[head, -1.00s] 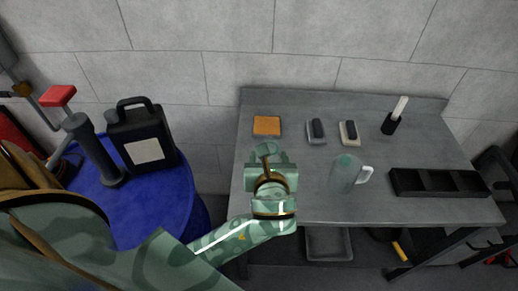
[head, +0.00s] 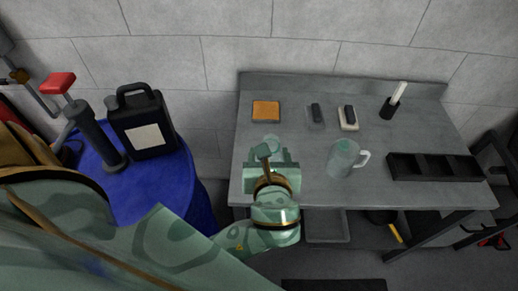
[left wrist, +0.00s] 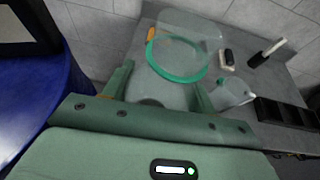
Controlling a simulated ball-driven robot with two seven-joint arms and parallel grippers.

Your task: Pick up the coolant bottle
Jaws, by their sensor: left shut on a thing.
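The coolant bottle (left wrist: 190,38) is a clear, see-through container with a green ring, seen in the left wrist view between my fingers. In the head view only a faint part of the bottle (head: 271,142) shows beyond the gripper; the rest is hidden. My left gripper (head: 271,160) is shut on it, over the left front part of the grey bench (head: 300,185). In the left wrist view the two green fingers of this gripper (left wrist: 160,95) stand on either side of it. I cannot tell whether the bottle touches the bench. My right gripper is not in view.
A clear jug (head: 342,158) stands right of the gripper. An orange pad (head: 266,111), two dark-topped blocks, a brush in a black holder (head: 389,108) and a black divided tray (head: 435,168) are on the bench. A black canister (head: 145,125) stands on a blue drum (head: 165,195) at left.

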